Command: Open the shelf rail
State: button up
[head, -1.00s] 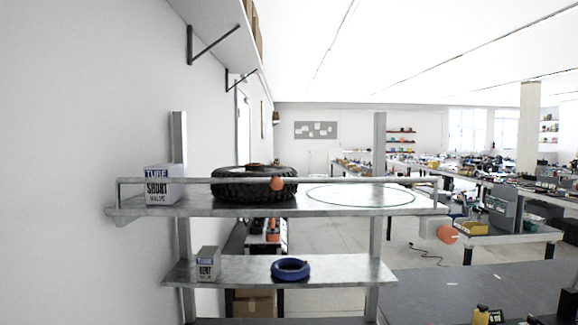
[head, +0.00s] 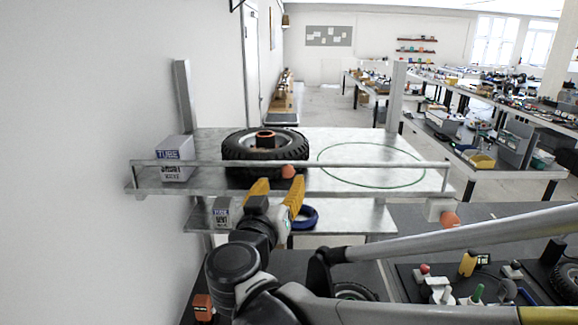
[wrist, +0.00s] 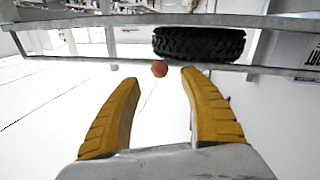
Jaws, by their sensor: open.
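The shelf rail (head: 380,164) is a grey metal bar running across the front of the upper shelf, raised above its edge. An orange-red knob (head: 288,171) sits on the rail near its middle. My gripper (head: 278,184), with two yellow fingers, is open and empty just in front of and slightly below the knob. In the wrist view, the rail (wrist: 225,67) crosses beyond the fingertips, and the knob (wrist: 159,69) shows between and past the fingers, apart from them.
A black tyre (head: 240,146) lies on the upper shelf (head: 340,138) behind the rail. A tube box (head: 174,158) stands at its left, and a green ring outline marks the right. The lower shelf (head: 350,212) holds a small box (head: 221,212) and a blue ring (head: 310,217). A wall is close at left.

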aim_at(286, 175)
jog(key=x, duration=0.7)
jog(key=shift+c, duration=0.5)
grip_shut()
